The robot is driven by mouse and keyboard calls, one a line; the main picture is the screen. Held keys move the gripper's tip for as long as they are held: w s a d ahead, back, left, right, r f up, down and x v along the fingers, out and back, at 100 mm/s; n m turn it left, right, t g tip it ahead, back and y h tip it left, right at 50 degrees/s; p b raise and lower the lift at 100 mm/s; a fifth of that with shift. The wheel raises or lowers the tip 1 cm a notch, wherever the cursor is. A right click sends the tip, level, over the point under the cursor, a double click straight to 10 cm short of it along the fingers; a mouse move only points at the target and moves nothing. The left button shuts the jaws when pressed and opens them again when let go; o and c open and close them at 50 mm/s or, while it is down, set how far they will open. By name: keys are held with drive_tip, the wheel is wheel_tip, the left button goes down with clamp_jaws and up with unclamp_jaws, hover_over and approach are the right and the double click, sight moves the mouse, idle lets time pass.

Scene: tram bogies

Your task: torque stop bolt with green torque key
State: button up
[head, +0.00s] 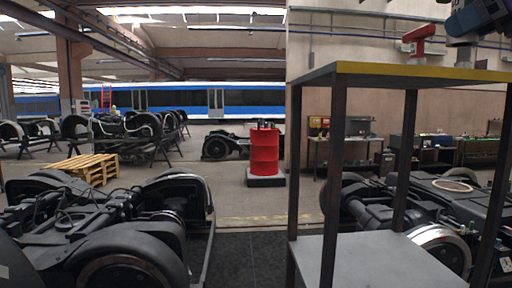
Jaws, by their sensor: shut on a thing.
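My gripper (460,42) is at the top right, partly cut off by the frame edge, above the back of a tall table with a yellow edge (420,71). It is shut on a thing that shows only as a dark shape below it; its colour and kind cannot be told. A red torque key (418,36) stands on the table just left of my gripper, apart from it. I cannot make out a green torque key. On the right bogie (400,205) small green-tipped parts (472,226) show, but I cannot pick out the stop bolt.
The table has dark legs and a grey lower shelf (370,262), close in front. Another bogie (100,230) fills the lower left. A red barrel (264,152) and wooden pallets (85,168) stand farther back. Dark floor between left bogie and table is clear.

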drive_tip(key=w+a+f+n+g+y, duration=0.1)
drive_tip(key=w+a+f, duration=0.2)
drive_tip(key=f, duration=2)
drive_tip(key=w+a+f+n+g+y, duration=0.1)
drive_tip(key=w+a+f, duration=0.2)
drive_tip(key=w+f, duration=0.9)
drive_tip(key=w+a+f+n+g+y, duration=0.1)
drive_tip(key=w+f, duration=0.7)
drive_tip(key=f, duration=2.7)
drive_tip(key=shift+w+a+n, duration=0.15)
drive_tip(key=shift+a+n, duration=0.25)
drive_tip(key=shift+a, duration=0.5)
drive_tip(key=shift+r, duration=0.2)
